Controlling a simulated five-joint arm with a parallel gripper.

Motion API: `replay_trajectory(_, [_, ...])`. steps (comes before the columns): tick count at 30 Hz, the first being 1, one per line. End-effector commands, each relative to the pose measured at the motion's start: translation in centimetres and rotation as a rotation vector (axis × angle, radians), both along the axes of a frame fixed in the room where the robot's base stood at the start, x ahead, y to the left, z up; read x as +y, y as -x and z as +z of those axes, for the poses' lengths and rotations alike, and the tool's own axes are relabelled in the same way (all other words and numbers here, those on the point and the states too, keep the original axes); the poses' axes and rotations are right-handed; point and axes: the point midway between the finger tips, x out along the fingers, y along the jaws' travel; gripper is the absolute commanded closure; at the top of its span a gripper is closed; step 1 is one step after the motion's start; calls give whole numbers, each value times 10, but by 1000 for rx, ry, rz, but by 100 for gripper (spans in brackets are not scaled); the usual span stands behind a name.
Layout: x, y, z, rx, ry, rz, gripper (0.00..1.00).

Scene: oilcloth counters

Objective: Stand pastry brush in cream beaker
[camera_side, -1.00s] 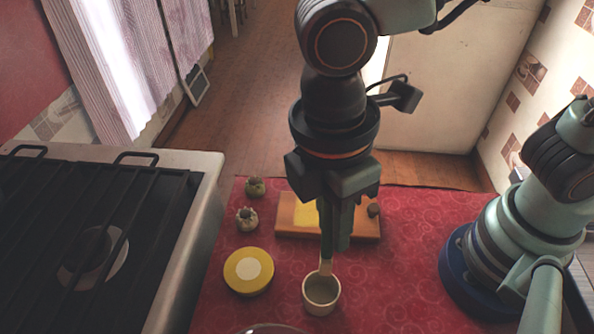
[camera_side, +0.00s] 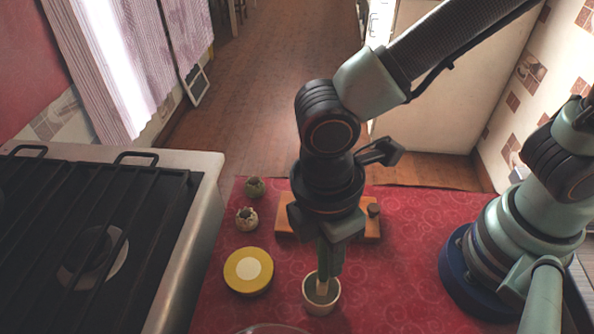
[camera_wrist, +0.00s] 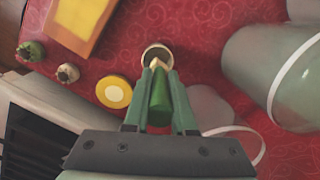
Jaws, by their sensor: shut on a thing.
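The cream beaker (camera_side: 309,307) stands upright on the red cloth; it also shows in the wrist view (camera_wrist: 146,56). My gripper (camera_side: 327,268) is right above the beaker's mouth, pointing down. In the wrist view my gripper (camera_wrist: 157,72) is shut on the pastry brush (camera_wrist: 160,102), with the green handle between its fingers. The brush's pale end (camera_side: 321,287) points down and appears within the beaker's rim. I cannot tell how deep it reaches or whether it touches the bottom.
A round yellow thing with a pale centre (camera_side: 248,270) lies left of the beaker. Two small pots (camera_side: 246,219) (camera_side: 254,187) stand behind it. An orange board (camera_side: 286,226) lies behind my gripper. A black-grated stove (camera_side: 140,225) borders the cloth on the left.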

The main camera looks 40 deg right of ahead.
Motion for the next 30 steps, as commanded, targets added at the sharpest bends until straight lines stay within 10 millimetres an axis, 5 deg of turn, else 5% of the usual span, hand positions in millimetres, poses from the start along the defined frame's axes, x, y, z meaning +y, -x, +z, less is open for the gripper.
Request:
replay_trajectory(15, [0,0,-33,1,2,0,100])
replay_trajectory(29, [0,0,-37,0,0,0,100])
replay_trajectory(30, [0,0,-37,0,0,0,69])
